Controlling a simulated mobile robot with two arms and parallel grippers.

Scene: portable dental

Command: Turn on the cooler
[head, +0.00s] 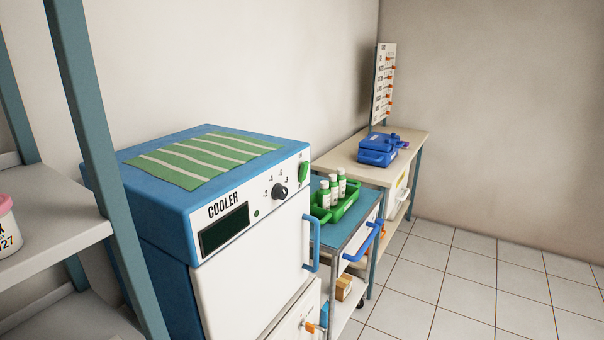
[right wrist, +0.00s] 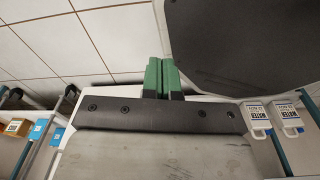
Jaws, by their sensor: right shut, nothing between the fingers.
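The cooler (head: 252,272) is a blue and white cabinet in the head view, left of centre, with its front facing right. The display looks blank and dark. A blue handle (head: 311,243) is on the door. My right gripper (right wrist: 162,72) shows in the right wrist view with its green fingers together and empty, away from the cooler. My left gripper is not in view.
A striped green mat (head: 205,158) lies on the cooler. A blue trolley (head: 333,233) with a green tray (head: 345,207) of white bottles stands beside it. A blue case (head: 378,149) sits on a bench behind. A shelf post (head: 98,150) rises at left. The tiled floor at right is clear.

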